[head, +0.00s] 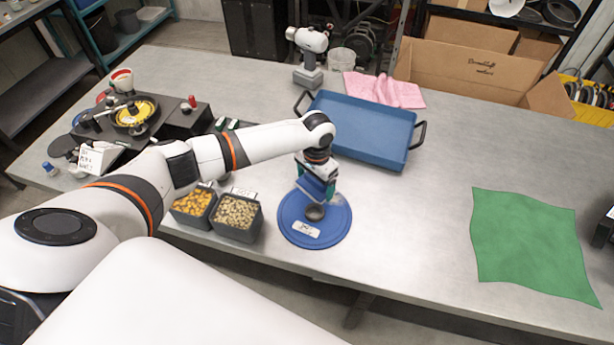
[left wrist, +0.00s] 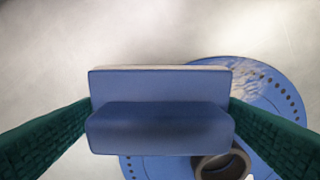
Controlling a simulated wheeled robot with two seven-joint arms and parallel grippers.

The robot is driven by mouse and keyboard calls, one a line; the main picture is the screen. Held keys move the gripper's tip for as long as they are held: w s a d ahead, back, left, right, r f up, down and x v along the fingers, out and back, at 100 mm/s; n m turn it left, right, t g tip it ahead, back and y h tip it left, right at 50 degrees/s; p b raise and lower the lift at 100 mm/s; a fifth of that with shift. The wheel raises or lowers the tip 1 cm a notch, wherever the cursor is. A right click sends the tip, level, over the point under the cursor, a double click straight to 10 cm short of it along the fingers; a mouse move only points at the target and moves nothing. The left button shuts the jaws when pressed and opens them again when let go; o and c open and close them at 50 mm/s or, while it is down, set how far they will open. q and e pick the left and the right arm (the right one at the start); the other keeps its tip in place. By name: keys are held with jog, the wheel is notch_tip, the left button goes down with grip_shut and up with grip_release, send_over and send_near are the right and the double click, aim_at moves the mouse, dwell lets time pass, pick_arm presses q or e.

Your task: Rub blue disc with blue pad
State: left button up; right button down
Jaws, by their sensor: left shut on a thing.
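The blue disc (head: 292,234) lies flat on the grey table near its front edge. It has a grey hub (head: 315,212), a white label (head: 306,229) and a pale smudge at its upper right. In the left wrist view the disc (left wrist: 268,90) shows small holes along its rim and the pale smudge. My left gripper (head: 318,180) is shut on the blue pad (left wrist: 160,115), which sits between its green fingers. The pad also shows in the head view (head: 314,188), over the disc's far part. Whether it touches the disc I cannot tell. My right gripper is not in view.
Two black bins, one with yellow kernels (head: 192,202) and one with pale seeds (head: 236,212), stand left of the disc. A blue tray (head: 362,127) lies behind it. A green cloth (head: 525,240) lies at right, with bare table between.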

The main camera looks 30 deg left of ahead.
aim_at(303, 182)
pick_arm(q)
jog(key=shift+w+d+p, duration=0.2)
jog(key=shift+d+p, duration=0.1)
jog(key=shift+d, duration=1.2)
jog(key=shift+w+d, duration=0.15)
jog(key=shift+d, duration=0.85)
jog(key=shift+r+p, duration=0.1)
jog(key=shift+p, duration=0.55)
jog(key=shift+a+p, duration=0.55)
jog(key=shift+a, duration=0.65)
jog(key=shift+s+a+p, duration=0.2)
jog(key=shift+a+p, duration=0.05)
jog(key=shift+a, duration=0.45)
jog(key=shift+s+a+p, duration=0.2)
jog(key=shift+a, duration=0.5)
jog(key=shift+s+a+f+p, duration=0.15)
jog(key=shift+s+a+p, duration=0.05)
jog(key=shift+a, duration=0.6)
jog(key=shift+s+a+f+p, duration=0.1)
jog(key=shift+s+a+p, duration=0.1)
jog(key=shift+a, duration=0.55)
jog(key=shift+s+a+p, duration=0.2)
jog(key=shift+a+p, duration=0.05)
jog(key=shift+a, duration=0.7)
jog(key=shift+s+a+p, duration=0.2)
jog(key=shift+a, duration=0.75)
jog(key=shift+r, duration=0.1)
